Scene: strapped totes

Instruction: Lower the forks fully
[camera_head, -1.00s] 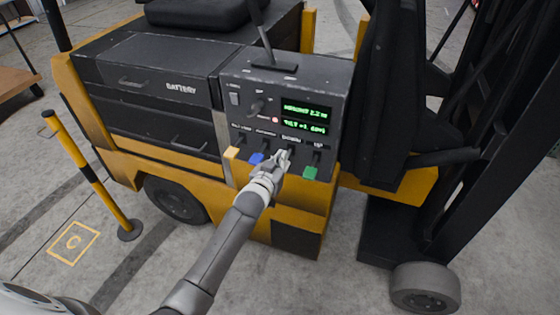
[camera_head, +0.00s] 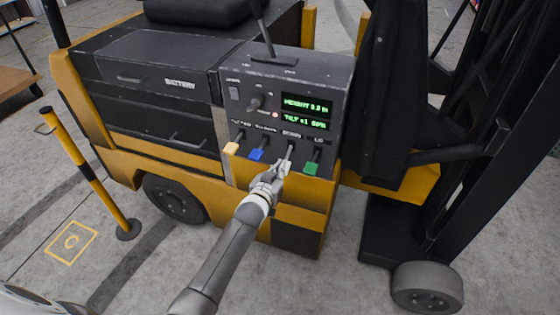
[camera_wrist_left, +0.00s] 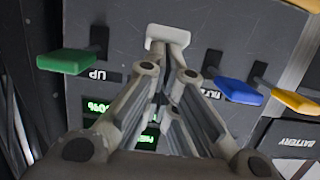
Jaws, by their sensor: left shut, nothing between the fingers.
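The control panel (camera_head: 333,95) on the forklift has a row of levers. From left they are yellow (camera_head: 231,149), blue (camera_head: 257,155), a pale one, and green (camera_head: 311,169). The label over the pale lever appears to read DOWN. My left gripper (camera_head: 284,170) is at the pale lever and largely covers it in the head view. In the left wrist view the pale lever (camera_wrist_left: 168,33) is just beyond my shut fingertips (camera_wrist_left: 165,62); I cannot tell whether they touch. The green display (camera_head: 306,105) shows a height and a tilt line, its digits blurred. The forks and my right gripper are out of view.
A yellow-black post (camera_head: 88,170) stands left of the forklift. The black mast (camera_head: 490,120) and a grey wheel (camera_head: 428,288) are at right. A drawer unit marked BATTERY (camera_head: 150,80) is left of the panel. The floor in front is clear.

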